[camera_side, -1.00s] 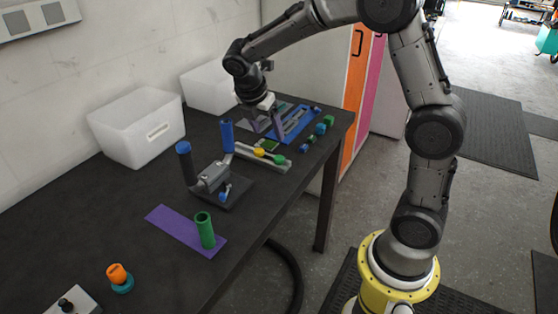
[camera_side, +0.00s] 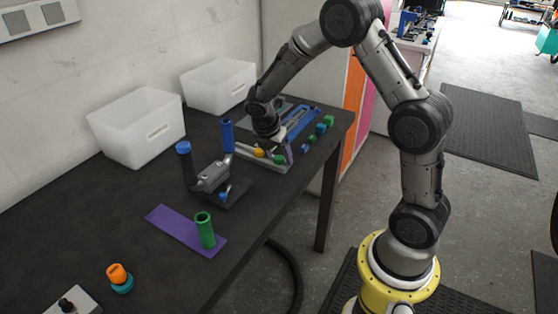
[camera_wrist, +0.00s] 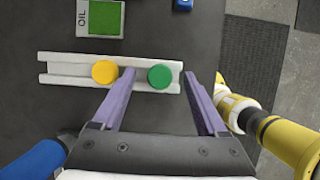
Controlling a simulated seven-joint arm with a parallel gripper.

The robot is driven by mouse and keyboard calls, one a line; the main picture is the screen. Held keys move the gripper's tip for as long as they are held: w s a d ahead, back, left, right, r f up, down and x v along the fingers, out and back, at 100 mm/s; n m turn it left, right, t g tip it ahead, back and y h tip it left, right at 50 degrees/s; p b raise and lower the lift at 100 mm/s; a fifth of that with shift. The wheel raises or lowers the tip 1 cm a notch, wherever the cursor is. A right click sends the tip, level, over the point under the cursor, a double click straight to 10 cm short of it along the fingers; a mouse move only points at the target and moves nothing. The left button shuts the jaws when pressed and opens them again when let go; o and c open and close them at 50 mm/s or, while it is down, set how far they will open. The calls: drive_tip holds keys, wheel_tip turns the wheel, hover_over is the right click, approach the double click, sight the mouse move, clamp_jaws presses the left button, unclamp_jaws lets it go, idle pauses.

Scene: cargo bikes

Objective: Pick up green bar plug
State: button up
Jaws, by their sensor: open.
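The green bar plug (camera_wrist: 160,77) is a round green disc on the right end of a white rail (camera_wrist: 60,80). It also shows in the side view (camera_side: 280,159), beside the purple fingers. A yellow plug (camera_wrist: 104,72) sits left of it on the same rail. My gripper (camera_wrist: 159,75) is open and empty, its purple fingers pointing at the rail. In the wrist view the green plug lies between the fingertips, with a gap on each side. I cannot tell how far the tips are above the rail.
A blue upright cylinder (camera_side: 227,136) and a dark clamp fixture (camera_side: 212,178) stand close to the rail. A green OIL pad (camera_wrist: 103,17) lies behind it. Small green and blue blocks (camera_side: 320,128) line the table's right edge. Two white bins (camera_side: 137,127) stand along the wall.

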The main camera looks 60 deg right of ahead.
drive_tip(key=shift+f, duration=0.1)
clamp_jaws()
idle(0.3)
